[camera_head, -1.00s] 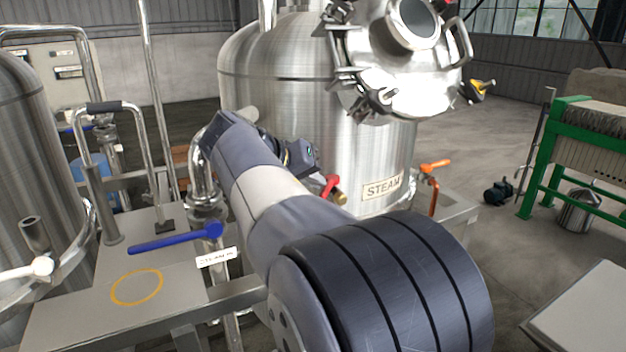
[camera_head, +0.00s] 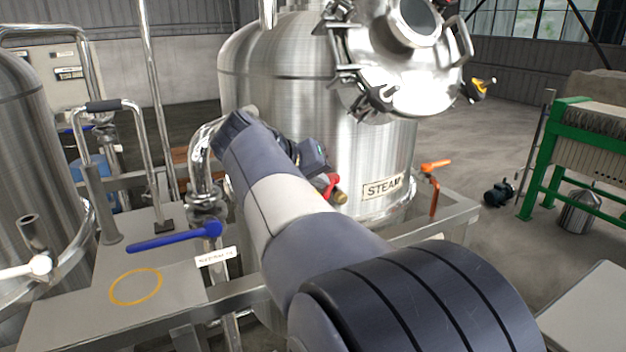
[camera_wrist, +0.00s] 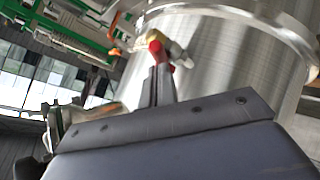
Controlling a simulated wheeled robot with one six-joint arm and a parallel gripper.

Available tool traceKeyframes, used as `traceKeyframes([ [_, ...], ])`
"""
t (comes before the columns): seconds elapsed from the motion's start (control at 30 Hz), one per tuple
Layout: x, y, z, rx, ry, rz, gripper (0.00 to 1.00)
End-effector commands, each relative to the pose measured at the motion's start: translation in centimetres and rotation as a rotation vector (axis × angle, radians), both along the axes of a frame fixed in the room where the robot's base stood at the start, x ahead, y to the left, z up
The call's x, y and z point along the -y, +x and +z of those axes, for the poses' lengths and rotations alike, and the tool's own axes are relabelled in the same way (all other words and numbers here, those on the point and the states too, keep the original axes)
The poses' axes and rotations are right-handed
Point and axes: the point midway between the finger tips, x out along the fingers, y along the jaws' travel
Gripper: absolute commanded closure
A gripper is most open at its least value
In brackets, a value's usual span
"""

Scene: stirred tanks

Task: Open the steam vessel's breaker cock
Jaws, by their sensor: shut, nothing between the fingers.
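The steam vessel (camera_head: 375,150) is a large steel tank with a "STEAM" plate (camera_head: 383,188). A small brass cock (camera_head: 341,196) with a red handle (camera_head: 331,181) sticks out low on its wall. No readable label says whether this is the breaker cock. In the wrist view the red handle (camera_wrist: 154,40) and the pale brass body (camera_wrist: 175,50) show just beyond the fingertips. My gripper (camera_wrist: 160,72) is shut and empty, with its tips at or very near the red handle; I cannot tell if they touch. My arm hides part of the cock in the head view.
An orange-handled valve (camera_head: 436,165) stands right of the plate. A yellow-handled fitting (camera_head: 480,88) sits by the vessel's lid. A blue lever (camera_head: 175,238) and steel pipework (camera_head: 205,180) stand left of my arm. A green-framed press (camera_head: 560,150) is at the right.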

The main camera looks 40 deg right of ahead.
Motion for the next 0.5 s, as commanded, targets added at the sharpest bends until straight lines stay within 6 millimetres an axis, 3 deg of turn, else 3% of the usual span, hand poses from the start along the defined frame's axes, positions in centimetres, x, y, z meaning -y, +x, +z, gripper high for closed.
traceKeyframes([
  [0.27,0.7,-1.3,-0.1,0.003,-0.001,0.140,1.00],
  [0.5,1.5,-2.2,-0.1,-0.001,0.000,0.138,1.00],
])
